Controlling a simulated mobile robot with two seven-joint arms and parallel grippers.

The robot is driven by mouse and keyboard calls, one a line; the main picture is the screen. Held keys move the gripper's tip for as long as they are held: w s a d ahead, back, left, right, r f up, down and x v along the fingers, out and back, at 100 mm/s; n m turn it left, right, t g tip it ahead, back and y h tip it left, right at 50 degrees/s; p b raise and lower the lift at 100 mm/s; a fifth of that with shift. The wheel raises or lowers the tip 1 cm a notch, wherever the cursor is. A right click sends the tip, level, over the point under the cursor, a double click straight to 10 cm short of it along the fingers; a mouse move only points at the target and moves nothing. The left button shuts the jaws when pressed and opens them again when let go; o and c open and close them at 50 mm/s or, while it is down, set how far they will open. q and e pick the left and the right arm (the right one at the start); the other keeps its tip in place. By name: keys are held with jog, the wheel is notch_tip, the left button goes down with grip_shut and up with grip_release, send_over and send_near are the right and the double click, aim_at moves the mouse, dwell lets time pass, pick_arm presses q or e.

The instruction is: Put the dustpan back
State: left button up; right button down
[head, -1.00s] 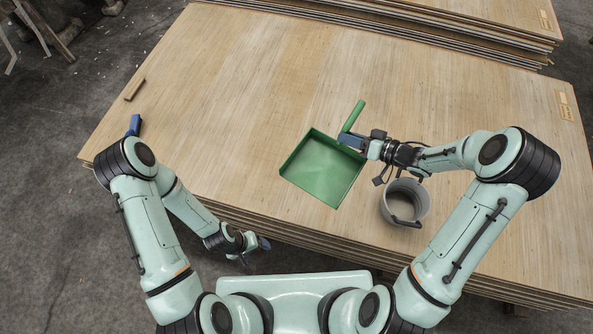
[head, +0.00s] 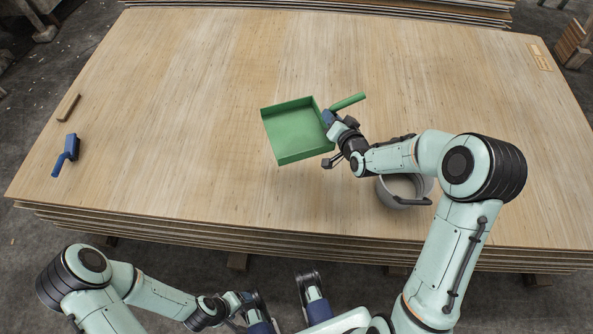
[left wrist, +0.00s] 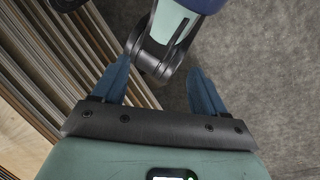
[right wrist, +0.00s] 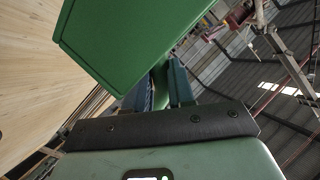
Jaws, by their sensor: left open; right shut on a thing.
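The green dustpan (head: 294,135) is in the grip of my right gripper (head: 331,119), which is shut on its handle. The free end of the handle (head: 348,101) sticks out past the fingers to the upper right. In the right wrist view the dustpan (right wrist: 125,40) fills the upper middle, tilted, with its green handle between the blue fingers (right wrist: 162,80). It looks held above the veneer stack (head: 190,110), but the exact height is unclear. My left gripper (left wrist: 158,66) is open and empty, off the stack's near edge, low in the head view.
A grey bucket (head: 391,190) stands on the stack under my right forearm. Another veneer stack (head: 330,10) lies behind.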

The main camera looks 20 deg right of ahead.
notch_tip(320, 180, down, 20)
jog(key=b, duration=0.4)
jog(key=shift+d+b, duration=0.15)
jog(key=shift+b, duration=0.2)
pick_arm(q)
jog(key=w+a+f+t+y, duration=0.1)
jog(key=w+a+f+t, duration=0.1)
jog(key=w+f, duration=0.4)
jog(key=shift+w+a+n, duration=0.3)
jog(key=shift+w+a, duration=0.25)
jog(key=shift+a, duration=0.2)
pick_arm(e)
jog(key=shift+f, duration=0.2)
pick_arm(q)
jog(key=shift+w, duration=0.1)
pick_arm(e)
jog(key=shift+f, duration=0.1)
jog(key=shift+f, duration=0.1)
jog(key=c, duration=1)
grip_release()
pick_arm(q)
jog(key=shift+w+a+f+t, duration=0.1)
jog(key=shift+t, duration=0.2)
pick_arm(e)
jog(key=shift+o, duration=0.2)
